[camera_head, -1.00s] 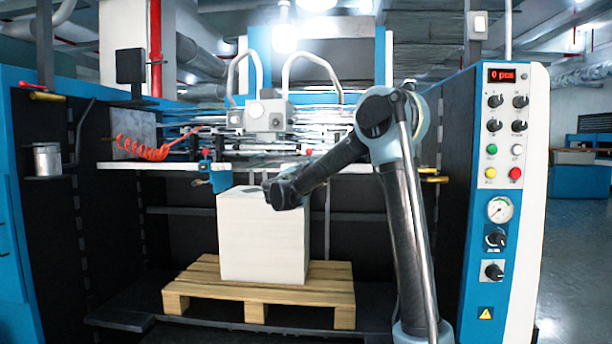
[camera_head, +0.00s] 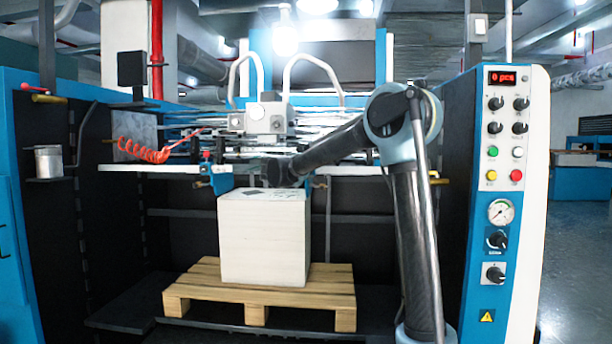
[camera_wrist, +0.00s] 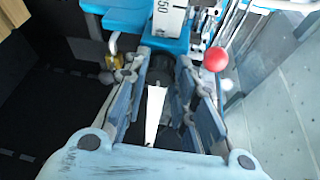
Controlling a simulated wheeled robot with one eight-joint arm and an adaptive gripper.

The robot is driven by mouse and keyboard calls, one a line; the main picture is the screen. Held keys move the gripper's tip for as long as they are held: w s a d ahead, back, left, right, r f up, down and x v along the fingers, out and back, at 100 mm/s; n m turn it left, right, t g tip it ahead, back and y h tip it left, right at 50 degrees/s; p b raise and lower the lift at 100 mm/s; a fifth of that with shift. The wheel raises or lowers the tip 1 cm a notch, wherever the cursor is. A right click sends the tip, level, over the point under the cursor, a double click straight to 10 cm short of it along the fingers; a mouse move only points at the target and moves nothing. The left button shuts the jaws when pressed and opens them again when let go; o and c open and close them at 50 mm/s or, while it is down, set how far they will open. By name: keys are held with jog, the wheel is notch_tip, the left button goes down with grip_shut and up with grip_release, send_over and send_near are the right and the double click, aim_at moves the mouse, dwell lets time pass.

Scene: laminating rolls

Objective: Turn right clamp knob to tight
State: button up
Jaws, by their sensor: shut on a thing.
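Most of the knob is hidden between the fingers. A blue clamp body (camera_wrist: 130,20) with a white scale (camera_wrist: 169,18) lies just beyond the fingertips. In the head view my forearm reaches to the feed shelf above the paper stack; my fingers and the right clamp are hidden there. The knob's turn angle cannot be read.
A white paper stack (camera_head: 262,240) stands on a wooden pallet (camera_head: 290,288) under the shelf (camera_head: 170,168). Another blue clamp (camera_head: 219,178) is at the shelf's left. A red ball (camera_wrist: 215,60) is close to my right finger. The control panel (camera_head: 500,190) stands far right.

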jog(key=shift+f+m, duration=0.15)
jog(key=shift+m, duration=0.15)
dwell(0.4)
jog(key=o, duration=1.1)
jog(key=shift+c, duration=0.2)
jog(key=v, duration=1.1)
jog(key=shift+s, duration=0.4)
jog(key=shift+a, duration=0.1)
